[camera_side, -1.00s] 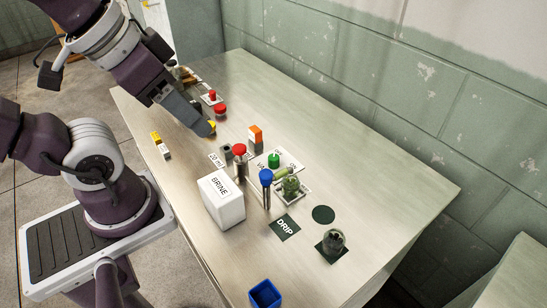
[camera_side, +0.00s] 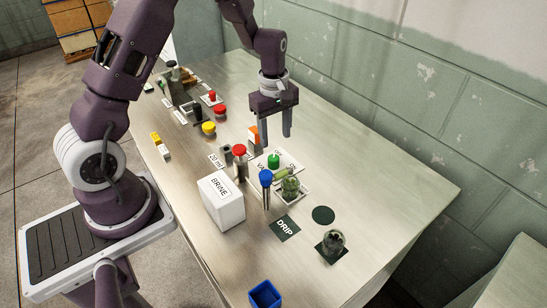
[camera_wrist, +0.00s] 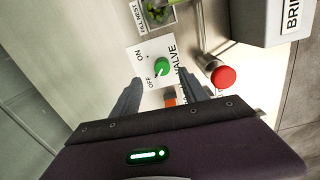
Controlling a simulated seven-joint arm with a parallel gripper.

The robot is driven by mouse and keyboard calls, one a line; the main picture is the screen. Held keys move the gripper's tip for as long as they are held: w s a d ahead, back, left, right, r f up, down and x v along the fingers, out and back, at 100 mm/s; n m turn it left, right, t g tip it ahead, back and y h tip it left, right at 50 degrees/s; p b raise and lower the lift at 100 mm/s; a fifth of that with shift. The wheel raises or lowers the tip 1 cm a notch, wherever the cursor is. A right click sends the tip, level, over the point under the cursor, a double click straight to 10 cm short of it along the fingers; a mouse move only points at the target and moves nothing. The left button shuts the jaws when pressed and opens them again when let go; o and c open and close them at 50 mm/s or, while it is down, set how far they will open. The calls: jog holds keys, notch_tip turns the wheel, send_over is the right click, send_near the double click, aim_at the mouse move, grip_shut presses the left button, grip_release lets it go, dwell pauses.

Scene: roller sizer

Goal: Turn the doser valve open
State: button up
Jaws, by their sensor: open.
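The doser valve is a green knob (camera_side: 274,160) on a white plate marked VALVE, ON and OFF. The knob shows in the wrist view (camera_wrist: 162,66), just beyond my fingertips; I cannot tell for sure which mark it points to. My gripper (camera_side: 275,137) is open and empty, pointing down above and a little behind the knob, apart from it. In the wrist view its two fingers (camera_wrist: 159,84) stand spread at either side below the plate. The plate is partly hidden in the side view by nearby parts.
A white BRINE box (camera_side: 222,202), a red-topped post (camera_side: 239,150) and a blue-topped post (camera_side: 266,177) stand close by. A jar with green contents (camera_side: 290,188) sits in the fill nest. An orange-and-white block (camera_side: 253,136) stands near my fingers.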

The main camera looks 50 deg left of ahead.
aim_at(274, 157)
jog(key=shift+n, duration=0.5)
jog(key=f, duration=0.6)
jog(key=a+f, duration=0.1)
jog(key=f, duration=0.2)
jog(key=shift+f, duration=0.4)
jog(key=shift+d, duration=0.1)
jog(key=shift+c, duration=0.4)
grip_shut()
